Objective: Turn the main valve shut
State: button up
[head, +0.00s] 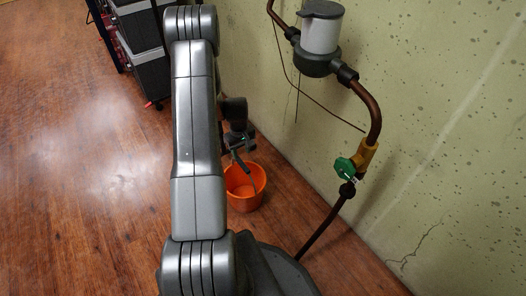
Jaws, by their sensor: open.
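The main valve has a brass body (367,156) on a brown pipe along the wall at the right. Its green handle (345,167) sits on the left side of the body, above a dark fitting. My gripper (241,160) is in the middle of the head view, to the left of the valve and apart from it. It appears above the orange bucket, open, with nothing seen between its fingers. My arm link covers part of the view to the left of the gripper.
An orange bucket (245,187) stands on the wooden floor by the wall. A water meter (320,38) is on the pipe above the valve, with a thin dark wire hanging near it. Grey boxes (148,75) stand on a dark rack at the upper left. The floor at left is clear.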

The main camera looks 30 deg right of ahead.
aim_at(344, 169)
jog(key=k+j+z, duration=0.1)
jog(key=j+z, duration=0.15)
jog(key=z, duration=0.15)
jog(key=k+j+z, duration=0.15)
jog(key=z, duration=0.25)
jog(key=k+j+z, duration=0.15)
jog(key=z, duration=0.25)
jog(key=k+j+z, duration=0.1)
jog(key=z, duration=0.3)
jog(key=i+z, duration=0.7)
jog(key=k+l, duration=0.05)
